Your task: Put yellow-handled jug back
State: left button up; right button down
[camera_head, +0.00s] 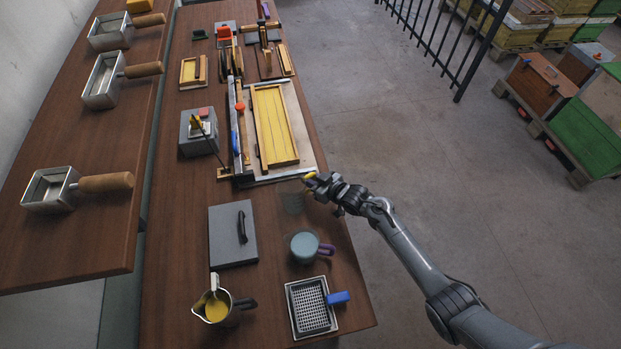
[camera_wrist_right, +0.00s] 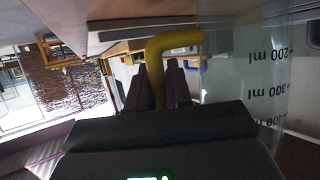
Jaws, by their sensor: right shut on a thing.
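My right gripper (camera_head: 314,185) is shut on the yellow handle (camera_wrist_right: 172,50) of a clear measuring jug, at the right edge of the bench. In the wrist view the dark fingers close at the handle, and the jug's see-through wall (camera_wrist_right: 262,85) with ml marks fills the right side. In the head view the jug is only a faint clear shape (camera_head: 292,203) left of the gripper. I cannot tell whether its base touches the bench. My left gripper is not in view.
On the wooden bench (camera_head: 180,265), a teal cup (camera_head: 303,244) with a purple handle, a steel pitcher (camera_head: 215,307) and a blue-handled perforated tray (camera_head: 311,306) stand nearer. A grey slab (camera_head: 232,234) lies left. A yellow frame (camera_head: 274,125) on a board lies beyond.

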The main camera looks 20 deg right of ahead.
jog(key=c, duration=1)
grip_release()
jog(key=shift+o, duration=0.2)
